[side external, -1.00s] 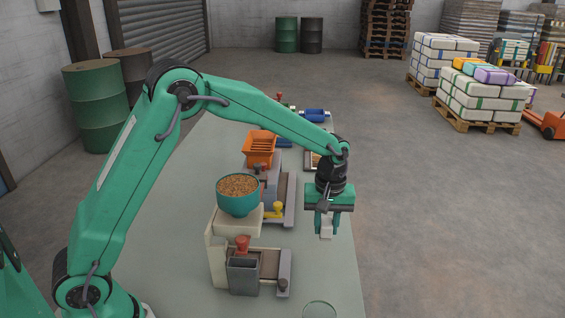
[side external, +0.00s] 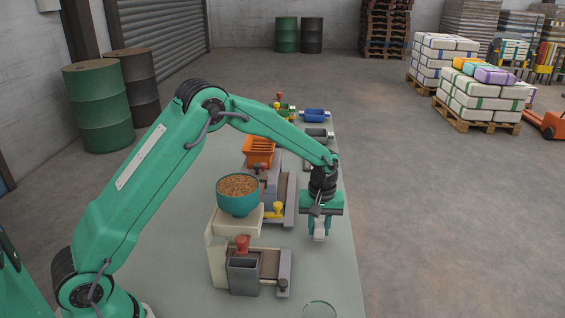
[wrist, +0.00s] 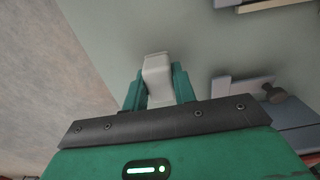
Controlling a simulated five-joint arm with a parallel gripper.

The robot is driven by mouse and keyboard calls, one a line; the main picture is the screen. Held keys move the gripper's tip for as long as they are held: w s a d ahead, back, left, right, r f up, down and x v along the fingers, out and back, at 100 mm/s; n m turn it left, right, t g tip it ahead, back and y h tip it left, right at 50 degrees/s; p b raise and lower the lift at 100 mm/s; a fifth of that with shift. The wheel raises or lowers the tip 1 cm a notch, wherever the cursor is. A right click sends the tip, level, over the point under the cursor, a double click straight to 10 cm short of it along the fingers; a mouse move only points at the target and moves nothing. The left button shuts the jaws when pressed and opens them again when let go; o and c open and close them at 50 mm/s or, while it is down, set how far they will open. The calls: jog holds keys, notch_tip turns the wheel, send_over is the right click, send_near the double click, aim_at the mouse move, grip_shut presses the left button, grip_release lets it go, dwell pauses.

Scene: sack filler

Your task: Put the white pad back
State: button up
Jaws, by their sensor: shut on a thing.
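The white pad (wrist: 157,76) is a small pale block held between the two green fingers of my gripper (wrist: 160,88) in the wrist view. In the side external view my gripper (side external: 320,228) is at the right part of the table, pointing down, with the white pad (side external: 320,236) showing between its fingertips. The gripper is shut on the pad. I cannot tell how far the pad is above the table top. The place where the pad belongs cannot be made out.
The cream filler machine (side external: 217,256) with a teal bowl of grain (side external: 238,204) stands left of my gripper. A clear round dish (side external: 319,309) lies at the front. The table's right edge is close.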

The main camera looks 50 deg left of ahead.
aim_at(319, 224)
jog(key=shift+f, duration=0.8)
jog(key=shift+f, duration=0.15)
jog(key=o, duration=1)
jog(key=shift+c, duration=0.2)
notch_tip(319, 224, up, 12)
jog(key=shift+r, duration=0.15)
